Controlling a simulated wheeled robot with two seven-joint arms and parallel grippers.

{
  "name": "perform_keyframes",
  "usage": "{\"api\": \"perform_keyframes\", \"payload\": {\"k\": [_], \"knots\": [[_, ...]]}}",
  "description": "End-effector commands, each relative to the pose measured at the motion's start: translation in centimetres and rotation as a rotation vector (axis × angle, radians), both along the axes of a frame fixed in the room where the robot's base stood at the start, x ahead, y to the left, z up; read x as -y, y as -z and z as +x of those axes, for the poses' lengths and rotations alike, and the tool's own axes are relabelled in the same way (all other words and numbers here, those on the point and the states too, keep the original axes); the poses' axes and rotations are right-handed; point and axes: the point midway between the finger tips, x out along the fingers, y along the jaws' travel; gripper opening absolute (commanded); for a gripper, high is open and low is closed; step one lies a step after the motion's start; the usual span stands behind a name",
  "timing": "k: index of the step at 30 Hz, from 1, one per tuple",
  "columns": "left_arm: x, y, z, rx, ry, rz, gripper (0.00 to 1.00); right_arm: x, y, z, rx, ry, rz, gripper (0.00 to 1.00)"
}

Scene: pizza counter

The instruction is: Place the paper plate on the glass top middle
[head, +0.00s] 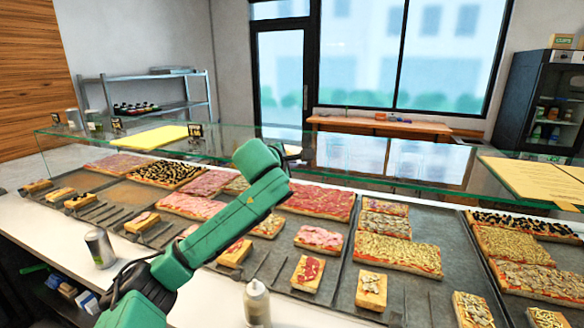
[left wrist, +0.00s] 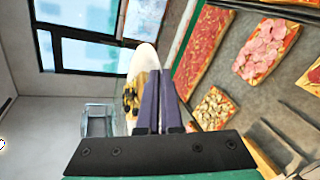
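My left gripper (head: 288,160) reaches over the pizza counter to the glass top (head: 350,165), near its middle; my own arm mostly hides its fingers there. In the left wrist view the two fingers (left wrist: 160,80) are close together at the rim of a white paper plate (left wrist: 145,54) and appear shut on it. A piece of pizza with dark toppings (left wrist: 130,98) lies on the plate. In the head view only a small white bit of the plate (head: 292,149) shows beyond the gripper. I cannot tell whether the plate touches the glass. My right gripper is not in view.
Yellow sheets lie on the glass at left (head: 150,138) and right (head: 535,180). Pizzas on trays fill the counter below. A can (head: 100,248) and a bottle (head: 257,303) stand at the front. The glass between the yellow sheets looks mostly clear.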

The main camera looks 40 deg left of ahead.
Motion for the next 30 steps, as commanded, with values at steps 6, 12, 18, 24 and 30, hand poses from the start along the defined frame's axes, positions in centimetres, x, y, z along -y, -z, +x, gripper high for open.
{"api": "perform_keyframes", "payload": {"k": [6,12,18,24,30], "knots": [[0.0,0.5,0.0,0.004,0.001,0.002,0.0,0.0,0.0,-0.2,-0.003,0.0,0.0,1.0],[0.0,0.8,0.0,0.001,0.0,0.002,0.21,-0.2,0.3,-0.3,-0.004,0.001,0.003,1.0],[0.0,0.8,0.0,0.001,0.0,0.001,0.33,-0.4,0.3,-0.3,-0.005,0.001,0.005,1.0],[0.0,0.4,-0.1,0.001,0.0,0.002,0.33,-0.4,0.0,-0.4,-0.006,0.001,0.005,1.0],[1.1,0.0,-2.9,0.003,0.002,0.003,0.33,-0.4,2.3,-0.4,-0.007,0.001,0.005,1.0]]}}
